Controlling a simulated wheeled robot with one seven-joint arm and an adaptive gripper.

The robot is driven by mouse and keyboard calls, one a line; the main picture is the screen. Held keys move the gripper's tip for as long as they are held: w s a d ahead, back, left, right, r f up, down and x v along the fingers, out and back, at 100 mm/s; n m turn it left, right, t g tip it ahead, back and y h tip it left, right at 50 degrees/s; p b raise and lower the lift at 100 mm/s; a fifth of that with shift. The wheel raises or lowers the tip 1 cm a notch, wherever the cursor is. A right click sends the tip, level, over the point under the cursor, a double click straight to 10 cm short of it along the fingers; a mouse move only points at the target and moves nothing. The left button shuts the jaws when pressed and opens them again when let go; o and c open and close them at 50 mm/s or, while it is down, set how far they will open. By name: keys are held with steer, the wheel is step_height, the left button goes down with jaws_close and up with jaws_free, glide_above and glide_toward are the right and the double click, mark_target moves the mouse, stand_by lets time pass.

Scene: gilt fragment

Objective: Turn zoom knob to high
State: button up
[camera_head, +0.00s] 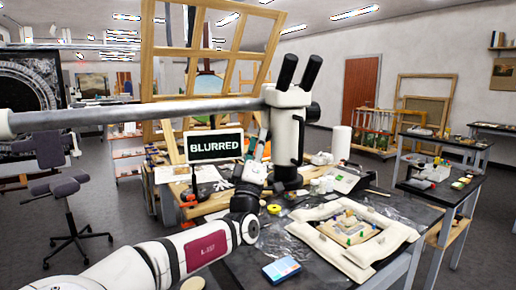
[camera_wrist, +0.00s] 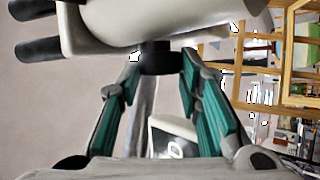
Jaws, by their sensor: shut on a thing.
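A white stereo microscope (camera_head: 290,97) with two black eyepieces hangs from a long grey boom above the worktable. In the wrist view its white body (camera_wrist: 165,20) fills the top, with the black zoom knob (camera_wrist: 160,58) projecting below it. My gripper (camera_head: 263,140) reaches up beside the microscope's left side. In the wrist view my gripper's teal-padded fingers (camera_wrist: 161,66) stand on either side of the knob, shut on it. The knob's markings are not visible. A screen (camera_head: 214,146) behind the gripper reads "BLURRED".
A black-topped table (camera_head: 330,270) holds a gilt fragment (camera_head: 348,227) on white padding and a blue-screened device (camera_head: 281,270). The boom (camera_head: 150,110) crosses above my arm. A wooden easel frame (camera_head: 210,55) stands behind. A white cylinder (camera_head: 341,142) stands to the right.

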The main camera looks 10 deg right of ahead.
stand_by(0.4)
steer(key=o, duration=1.1)
steer(key=v, duration=1.2)
